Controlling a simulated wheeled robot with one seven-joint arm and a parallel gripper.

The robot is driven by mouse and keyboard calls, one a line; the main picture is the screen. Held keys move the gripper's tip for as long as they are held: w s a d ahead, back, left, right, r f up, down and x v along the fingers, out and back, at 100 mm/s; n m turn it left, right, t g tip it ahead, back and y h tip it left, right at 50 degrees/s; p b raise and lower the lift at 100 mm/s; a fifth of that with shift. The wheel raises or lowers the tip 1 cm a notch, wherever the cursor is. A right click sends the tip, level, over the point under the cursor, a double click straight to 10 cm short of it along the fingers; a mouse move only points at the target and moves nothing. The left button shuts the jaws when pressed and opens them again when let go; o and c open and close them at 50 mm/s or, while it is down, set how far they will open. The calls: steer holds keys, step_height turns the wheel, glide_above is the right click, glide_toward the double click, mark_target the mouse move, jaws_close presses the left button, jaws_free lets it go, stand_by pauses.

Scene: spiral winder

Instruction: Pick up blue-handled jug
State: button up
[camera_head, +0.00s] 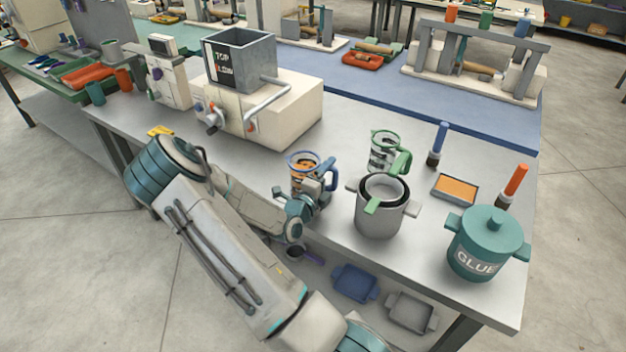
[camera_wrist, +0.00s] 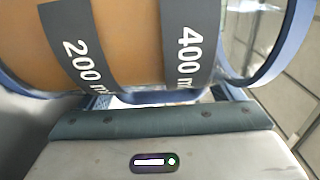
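The blue-handled jug (camera_head: 299,171) stands on the grey bench in the head view, with a blue rim, a blue handle on its right and orange-brown contents. My gripper (camera_head: 318,192) is at the jug's near right side, by the handle, and partly covers it.
A green-handled jug (camera_head: 383,152) stands behind a grey pot (camera_head: 380,215), right of the blue-handled jug. A teal glue pot (camera_head: 487,245) is near the right edge. A machine with a grey hopper (camera_head: 240,62) stands to the left. Blue and grey bins (camera_head: 355,283) sit below the bench top.

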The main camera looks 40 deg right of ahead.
steer(key=c, duration=0.7)
steer(key=shift+r+p, duration=0.45)
steer(key=shift+r, duration=4.65)
steer(key=shift+c, duration=0.2)
